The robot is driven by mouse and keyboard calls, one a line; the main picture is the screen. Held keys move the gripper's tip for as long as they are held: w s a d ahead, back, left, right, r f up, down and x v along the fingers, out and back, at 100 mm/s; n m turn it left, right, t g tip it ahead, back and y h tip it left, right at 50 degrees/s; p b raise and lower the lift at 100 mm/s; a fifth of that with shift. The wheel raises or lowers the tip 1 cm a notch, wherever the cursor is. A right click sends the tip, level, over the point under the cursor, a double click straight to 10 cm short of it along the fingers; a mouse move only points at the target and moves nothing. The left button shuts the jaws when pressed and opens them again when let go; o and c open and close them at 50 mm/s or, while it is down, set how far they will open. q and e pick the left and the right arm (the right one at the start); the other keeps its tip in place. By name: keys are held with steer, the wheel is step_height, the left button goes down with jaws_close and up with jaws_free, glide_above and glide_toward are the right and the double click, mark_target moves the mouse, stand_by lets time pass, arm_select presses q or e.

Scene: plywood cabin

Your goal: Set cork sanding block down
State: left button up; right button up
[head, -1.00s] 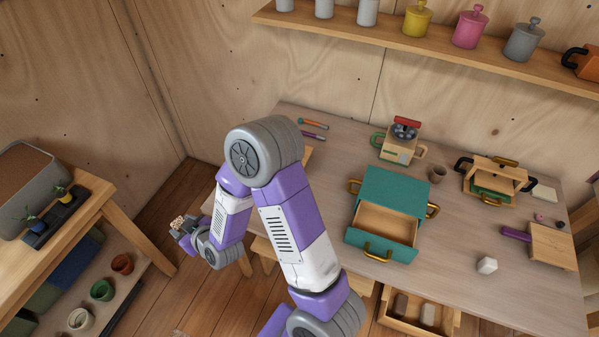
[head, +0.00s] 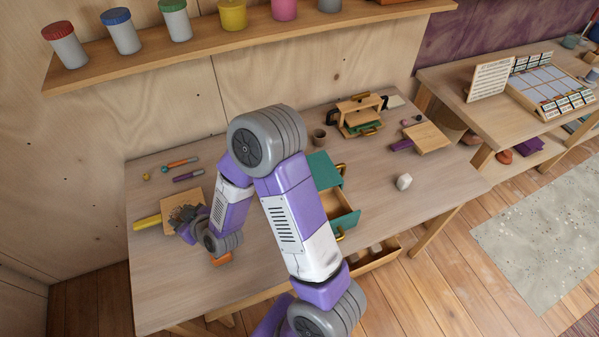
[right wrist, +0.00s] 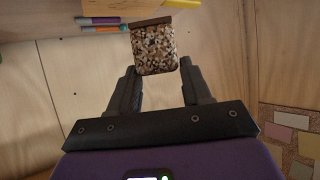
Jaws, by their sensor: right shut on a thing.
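The cork sanding block (right wrist: 155,50) is speckled brown and cream with a darker brown strip along one edge. In the right wrist view it sits between the fingertips of my right gripper (right wrist: 157,80), which is shut on it. In the head view my right gripper (head: 187,219) is over the left part of the workbench (head: 160,285), by a small wooden board (head: 170,222). The block is small and partly hidden there; I cannot tell whether it touches anything below. My left gripper is not in view.
A yellow tool (head: 147,222) lies at the board's left, and an orange thing (head: 221,259) is near my wrist. Markers (head: 188,176) lie behind. A teal drawer box (head: 327,172) stands right of my arm. The bench's front left is clear.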

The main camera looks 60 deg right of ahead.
steer(key=d+f+n+y+b, duration=0.25)
steer(key=d+b, duration=0.45)
steer(key=d, duration=0.7)
steer(key=shift+n+g+y, duration=0.3)
steer(key=shift+n+y, duration=0.05)
steer(key=shift+y, duration=0.1)
step_height(320, 180, down, 9)
steer(key=b, duration=0.5)
steer(key=shift+d, duration=0.1)
steer(key=shift+f, duration=0.15)
steer(key=o, duration=1.1)
steer(key=shift+c, duration=0.2)
